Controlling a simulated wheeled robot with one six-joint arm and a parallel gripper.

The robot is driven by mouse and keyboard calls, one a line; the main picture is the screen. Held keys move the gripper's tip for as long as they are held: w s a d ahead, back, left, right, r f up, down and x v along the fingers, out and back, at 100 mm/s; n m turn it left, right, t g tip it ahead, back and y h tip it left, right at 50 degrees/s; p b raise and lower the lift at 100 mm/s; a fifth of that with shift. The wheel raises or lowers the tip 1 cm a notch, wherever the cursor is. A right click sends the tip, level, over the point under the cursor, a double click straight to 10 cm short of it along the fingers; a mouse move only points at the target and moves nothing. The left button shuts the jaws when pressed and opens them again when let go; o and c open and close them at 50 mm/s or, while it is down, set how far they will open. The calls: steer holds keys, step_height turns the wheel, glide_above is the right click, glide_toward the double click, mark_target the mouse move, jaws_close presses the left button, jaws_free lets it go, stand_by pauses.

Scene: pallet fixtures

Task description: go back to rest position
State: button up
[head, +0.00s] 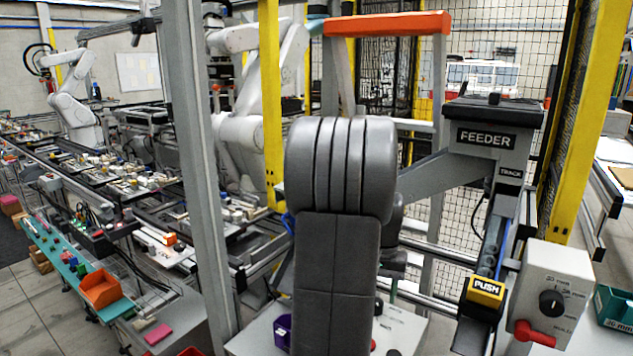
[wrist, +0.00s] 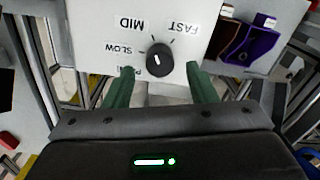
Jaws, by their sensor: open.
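My gripper (wrist: 160,68) shows in the wrist view with its two green fingers open and nothing held between them. The tips stand to either side of a black dial (wrist: 161,60) on a white panel (wrist: 188,18), with a gap on each side. The panel carries the words FAST, MID and SLOW, upside down in this view. I cannot tell how far the tips are from the panel. In the head view my grey arm (head: 335,220) fills the middle and hides my gripper and whatever lies behind it.
A purple bin (wrist: 253,45) is right of the panel in the wrist view. In the head view, the feeder (head: 486,137) with a yellow PUSH button (head: 486,288) and a knobbed control box (head: 556,290) stand at the right. A grey post (head: 197,150) and yellow post (head: 270,100) stand left.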

steer(key=shift+f, duration=1.3)
